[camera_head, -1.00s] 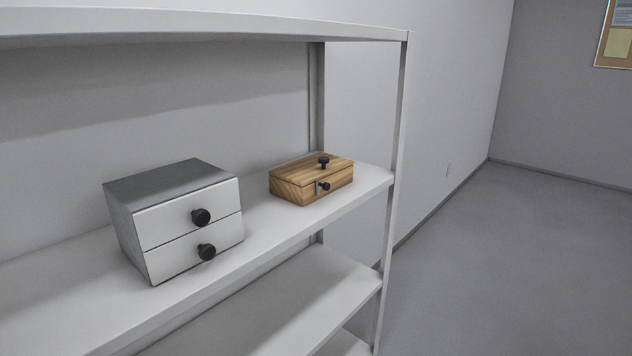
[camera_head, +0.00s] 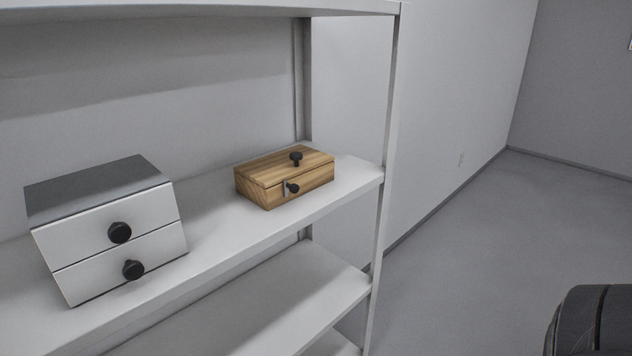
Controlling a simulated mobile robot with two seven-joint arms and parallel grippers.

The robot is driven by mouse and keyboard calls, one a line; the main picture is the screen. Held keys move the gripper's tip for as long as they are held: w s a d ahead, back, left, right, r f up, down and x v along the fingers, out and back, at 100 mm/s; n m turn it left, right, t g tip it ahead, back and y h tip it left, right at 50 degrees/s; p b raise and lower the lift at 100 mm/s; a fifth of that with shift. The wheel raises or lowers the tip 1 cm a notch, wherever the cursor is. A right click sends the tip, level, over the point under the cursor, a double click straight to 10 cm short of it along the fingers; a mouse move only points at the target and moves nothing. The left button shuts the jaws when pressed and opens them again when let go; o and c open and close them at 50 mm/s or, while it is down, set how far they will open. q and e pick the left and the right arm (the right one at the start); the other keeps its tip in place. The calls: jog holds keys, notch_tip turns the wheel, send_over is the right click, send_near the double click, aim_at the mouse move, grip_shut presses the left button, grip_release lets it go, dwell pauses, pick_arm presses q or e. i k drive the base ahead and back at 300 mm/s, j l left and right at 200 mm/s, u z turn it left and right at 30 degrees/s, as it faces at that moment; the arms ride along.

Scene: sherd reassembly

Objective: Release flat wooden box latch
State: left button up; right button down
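A flat wooden box (camera_head: 286,178) with light brown grain sits on the white shelf, near its right end. Its lid is down, with a black knob (camera_head: 296,158) on top. Neither gripper shows in the view. A dark rounded part, probably of my own arm, shows at the bottom right corner, well away from the box.
A grey and white two-drawer cabinet (camera_head: 108,228) with black knobs stands left of the box, drawers shut. The shelf board (camera_head: 215,222) is clear between them. A shelf post (camera_head: 387,140) rises right of the box. Another shelf board (camera_head: 250,310) lies below. Open floor (camera_head: 470,250) lies to the right.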

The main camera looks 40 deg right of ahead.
aim_at(294, 188)
jog(key=l+u, duration=0.1)
jog(key=l, duration=1.45)
